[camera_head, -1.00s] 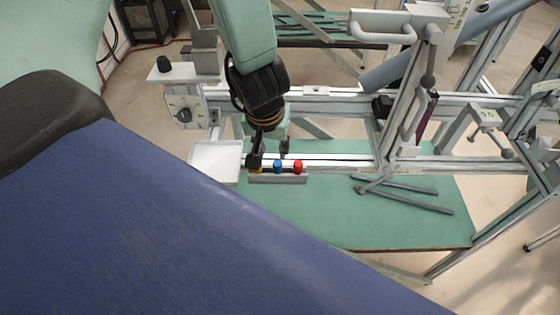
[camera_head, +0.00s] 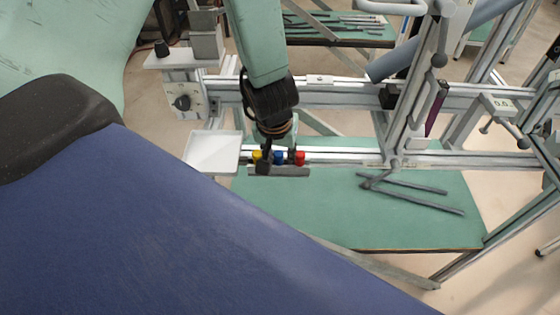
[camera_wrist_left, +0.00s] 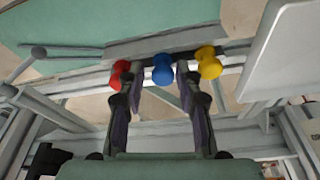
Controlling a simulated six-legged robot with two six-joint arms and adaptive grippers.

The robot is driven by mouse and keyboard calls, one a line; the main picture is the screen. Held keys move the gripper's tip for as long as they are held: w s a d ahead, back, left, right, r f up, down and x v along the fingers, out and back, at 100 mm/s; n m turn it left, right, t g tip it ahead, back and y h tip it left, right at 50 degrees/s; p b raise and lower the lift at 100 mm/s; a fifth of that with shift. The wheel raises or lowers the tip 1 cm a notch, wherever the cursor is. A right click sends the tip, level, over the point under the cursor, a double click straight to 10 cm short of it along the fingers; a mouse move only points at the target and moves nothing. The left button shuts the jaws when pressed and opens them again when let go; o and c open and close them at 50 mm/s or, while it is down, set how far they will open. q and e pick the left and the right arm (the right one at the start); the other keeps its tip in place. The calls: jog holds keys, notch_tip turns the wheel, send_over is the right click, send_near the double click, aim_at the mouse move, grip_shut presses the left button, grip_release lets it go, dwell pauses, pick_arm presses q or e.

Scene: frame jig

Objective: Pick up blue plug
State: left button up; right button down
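The blue plug (camera_head: 279,157) stands in the middle of a row on a small grey rack (camera_head: 290,171), between a yellow plug (camera_head: 257,155) and a red plug (camera_head: 300,158). My left gripper (camera_head: 277,156) is over the rack, open, with one finger on each side of the blue plug. In the left wrist view the blue plug (camera_wrist_left: 162,69) shows between the two fingertips of the open gripper (camera_wrist_left: 156,80). The red plug (camera_wrist_left: 119,75) and the yellow plug (camera_wrist_left: 209,63) lie just outside the fingers. I cannot tell whether a finger touches any plug. My right gripper is not in view.
A white tray (camera_head: 213,153) is left of the rack. Metal frame rails (camera_head: 340,90) run behind it. A green table (camera_head: 340,215) below carries dark rods (camera_head: 415,196). A control box with a knob (camera_head: 183,102) stands at the upper left.

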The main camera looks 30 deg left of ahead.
pick_arm(q)
jog(key=shift+s+a+r, duration=0.1)
jog(key=shift+s+a, duration=0.05)
jog(key=shift+c, duration=0.6)
jog(key=shift+a, duration=0.1)
jog(key=shift+c, duration=0.8)
jog(key=c, duration=0.3)
